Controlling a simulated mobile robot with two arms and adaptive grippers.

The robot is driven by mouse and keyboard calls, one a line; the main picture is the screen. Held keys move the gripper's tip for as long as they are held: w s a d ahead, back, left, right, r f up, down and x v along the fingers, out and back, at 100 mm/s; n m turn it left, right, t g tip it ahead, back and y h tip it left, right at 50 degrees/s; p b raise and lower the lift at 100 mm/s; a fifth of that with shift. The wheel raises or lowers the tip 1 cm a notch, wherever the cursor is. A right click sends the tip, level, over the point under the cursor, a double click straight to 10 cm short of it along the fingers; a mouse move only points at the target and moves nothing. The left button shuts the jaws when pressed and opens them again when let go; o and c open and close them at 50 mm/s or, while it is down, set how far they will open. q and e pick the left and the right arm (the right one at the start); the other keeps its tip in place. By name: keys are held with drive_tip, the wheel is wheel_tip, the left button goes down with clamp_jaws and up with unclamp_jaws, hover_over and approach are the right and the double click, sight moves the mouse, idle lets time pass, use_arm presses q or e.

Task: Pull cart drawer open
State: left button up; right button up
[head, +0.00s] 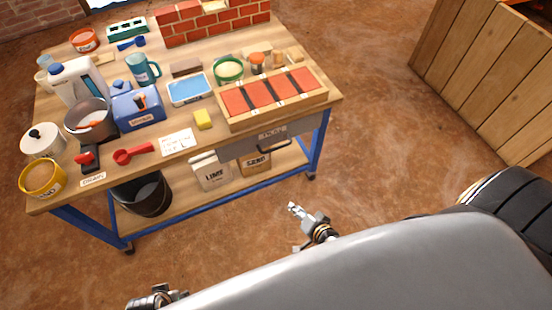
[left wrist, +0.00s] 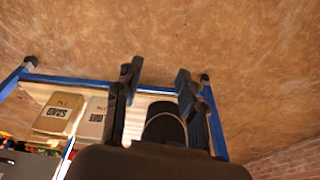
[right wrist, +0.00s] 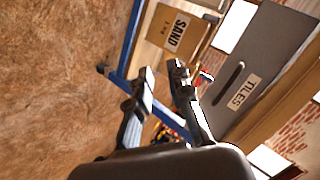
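The cart is a blue-framed wooden workbench (head: 75,195). Its grey drawer front (head: 242,147) sits under the right part of the top, with a dark bar handle (head: 273,146), and looks shut. In the right wrist view the drawer (right wrist: 277,55) carries a TILES label, and its handle (right wrist: 229,83) shows as a dark bar. My right gripper (head: 293,210) is in front of the cart, below and apart from the handle; its fingers (right wrist: 161,72) are open and empty. My left gripper (head: 152,300) is at the bottom edge; its fingers (left wrist: 157,70) are open and empty.
A tray of red tiles (head: 270,92) lies above the drawer. LIME (head: 211,172) and SAND (head: 256,163) bags and a black bucket (head: 143,195) stand on the lower shelf. Floor in front is clear.

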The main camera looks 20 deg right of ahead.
drive_tip(key=w+r+m+t+b, duration=0.2)
drive_tip(key=w+r+m+b, duration=0.2)
drive_tip(key=w, duration=0.1)
drive_tip(key=m+t+h+b, duration=0.1)
drive_tip(key=m+t+b, duration=0.1)
drive_tip(key=m+b, duration=0.15)
approach(276, 148)
drive_tip(key=shift+m, duration=0.35)
drive_tip(key=x, duration=1)
drive_tip(key=shift+w+f, duration=0.1)
drive_tip(key=shift+f, duration=0.2)
use_arm(q)
wheel_tip(276, 148, up, 10)
drive_tip(key=t, duration=0.1)
drive_tip(key=shift+s+a, duration=0.2)
drive_tip(key=shift+s, duration=0.1)
drive_tip(key=shift+r, duration=0.1)
use_arm(e)
drive_tip(key=shift+c, duration=0.2)
clamp_jaws()
